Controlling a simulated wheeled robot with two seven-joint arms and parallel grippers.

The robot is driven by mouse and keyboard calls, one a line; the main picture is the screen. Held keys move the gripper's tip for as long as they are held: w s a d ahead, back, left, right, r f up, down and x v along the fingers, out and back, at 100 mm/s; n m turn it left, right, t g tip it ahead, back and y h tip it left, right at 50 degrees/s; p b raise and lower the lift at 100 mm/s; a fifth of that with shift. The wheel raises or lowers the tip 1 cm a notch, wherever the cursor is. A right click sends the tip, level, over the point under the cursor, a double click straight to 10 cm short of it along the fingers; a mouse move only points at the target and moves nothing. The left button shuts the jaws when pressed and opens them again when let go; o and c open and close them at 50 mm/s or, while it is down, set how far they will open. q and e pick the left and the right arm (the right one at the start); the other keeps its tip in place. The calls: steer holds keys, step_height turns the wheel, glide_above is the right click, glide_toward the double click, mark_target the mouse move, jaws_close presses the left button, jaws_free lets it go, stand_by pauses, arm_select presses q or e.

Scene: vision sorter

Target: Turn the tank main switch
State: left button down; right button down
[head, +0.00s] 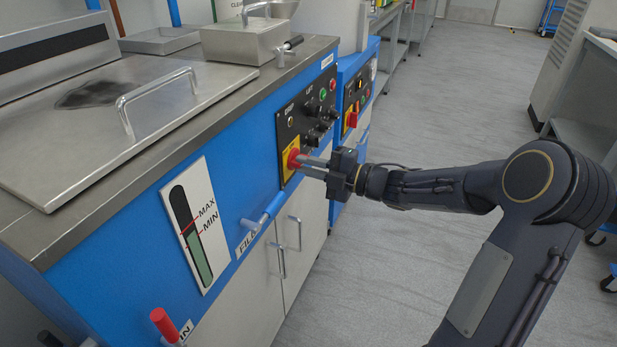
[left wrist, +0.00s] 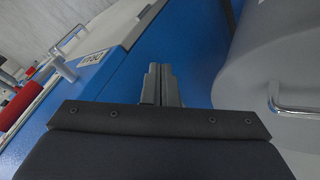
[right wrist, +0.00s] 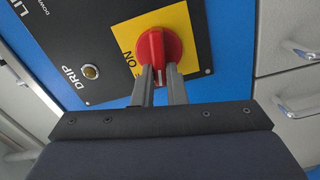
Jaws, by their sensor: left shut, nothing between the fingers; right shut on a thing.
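The tank main switch (head: 293,159) is a red rotary knob on a yellow plate (head: 289,173), low on the black control panel of the blue tank. My right gripper (head: 303,163) is at the knob, its fingers closed on it. In the right wrist view the red knob (right wrist: 158,50) sits between the fingertips (right wrist: 158,75), and the word ON shows on the yellow plate (right wrist: 190,22) beside it. My left gripper (left wrist: 160,75) is shut and empty in front of a blue surface; it does not show in the head view.
A second panel with a red knob (head: 351,119) is on the blue unit behind. A blue-handled lever (head: 262,219) and a red-handled valve (head: 164,324) stick out from the tank front. The steel lid has a handle (head: 157,96).

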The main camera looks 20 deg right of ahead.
arm_select(q)
steer(key=shift+f+b, duration=1.4)
steer(key=shift+f, duration=0.4)
arm_select(e)
steer(key=shift+f+n, duration=0.2)
steer(key=shift+n, duration=1.1)
steer(key=c, duration=1.5)
jaws_free()
steer(key=shift+o, duration=0.2)
